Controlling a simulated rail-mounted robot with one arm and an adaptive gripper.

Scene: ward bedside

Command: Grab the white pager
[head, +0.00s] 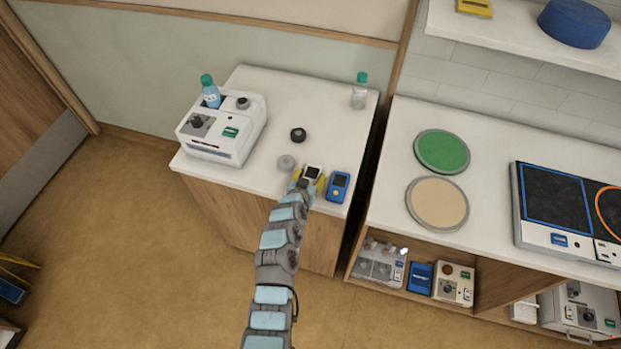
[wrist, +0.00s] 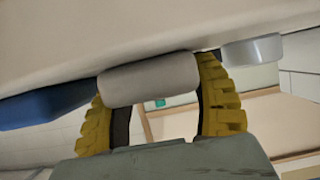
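The white pager (head: 313,173), with a dark screen, is near the front edge of the white bedside cabinet top. My gripper (head: 309,182) is at it, with a yellow finger on either side. In the wrist view the pager (wrist: 150,80) shows as a pale rounded block at the tips of my gripper (wrist: 158,90). The fingers stand wide apart, and the pager's left end overlaps the left fingertip. I see no clear grip, and the contact at the fingertips is hard to make out. The pager appears to rest on the top.
A blue pager-like device (head: 338,187) is close on the right and a grey disc (head: 286,162) close on the left. A black knob (head: 298,135) is behind. A white machine (head: 222,130) with a bottle is at left; a clear bottle (head: 359,91) is at the back.

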